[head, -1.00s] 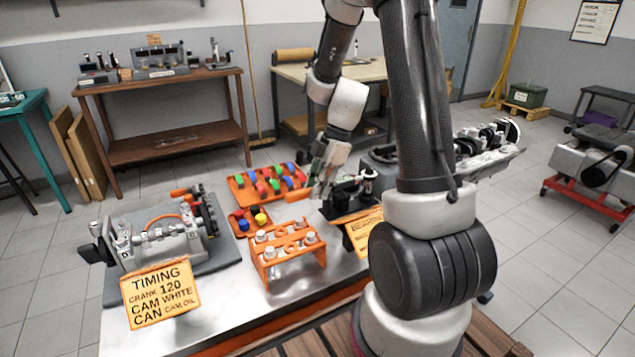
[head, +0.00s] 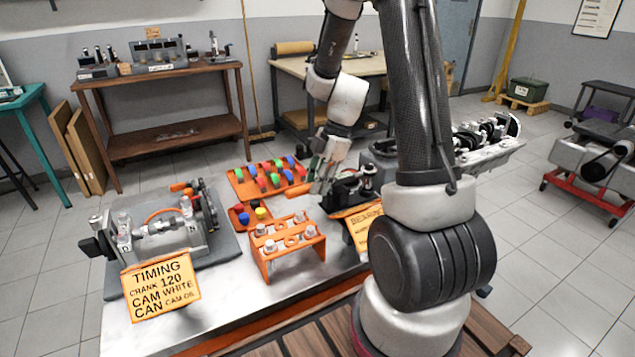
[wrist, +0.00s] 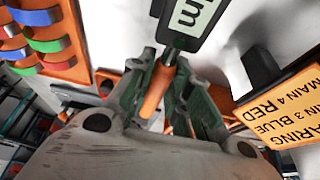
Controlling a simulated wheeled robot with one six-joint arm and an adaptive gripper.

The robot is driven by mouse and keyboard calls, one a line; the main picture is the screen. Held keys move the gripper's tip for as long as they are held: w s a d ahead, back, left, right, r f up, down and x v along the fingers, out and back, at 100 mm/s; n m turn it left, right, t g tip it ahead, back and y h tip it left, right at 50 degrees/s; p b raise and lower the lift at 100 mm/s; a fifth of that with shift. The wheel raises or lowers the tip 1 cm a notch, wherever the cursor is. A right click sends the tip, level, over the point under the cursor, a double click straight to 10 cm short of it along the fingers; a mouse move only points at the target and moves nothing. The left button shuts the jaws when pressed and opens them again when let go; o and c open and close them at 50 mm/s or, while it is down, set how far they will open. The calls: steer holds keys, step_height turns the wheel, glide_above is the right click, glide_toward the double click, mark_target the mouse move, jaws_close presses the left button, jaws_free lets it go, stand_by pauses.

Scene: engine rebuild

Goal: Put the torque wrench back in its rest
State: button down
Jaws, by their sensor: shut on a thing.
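The torque wrench shows in the wrist view as an orange handle (wrist: 158,88) leading to a dark shaft and a black block with an "Nm" label. My gripper (wrist: 163,75) is shut around the orange handle.
An orange tray of coloured bearing shells (head: 240,190) lies left of my gripper. An orange rack (head: 290,262) stands in front. The bearing sign (head: 361,226) is close by on the right. A timing fixture (head: 160,240) and its sign (head: 160,287) occupy the table's left.

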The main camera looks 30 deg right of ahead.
steer(key=shift+f, duration=1.2)
stand_by(0.4)
steer(key=c, duration=1.6)
jaws_free()
steer(key=shift+o, duration=0.2)
steer(key=shift+r, duration=0.2)
steer(key=shift+r, duration=0.35)
steer(key=shift+r, duration=0.35)
steer(key=shift+r, duration=0.4)
steer(key=shift+r, duration=0.2)
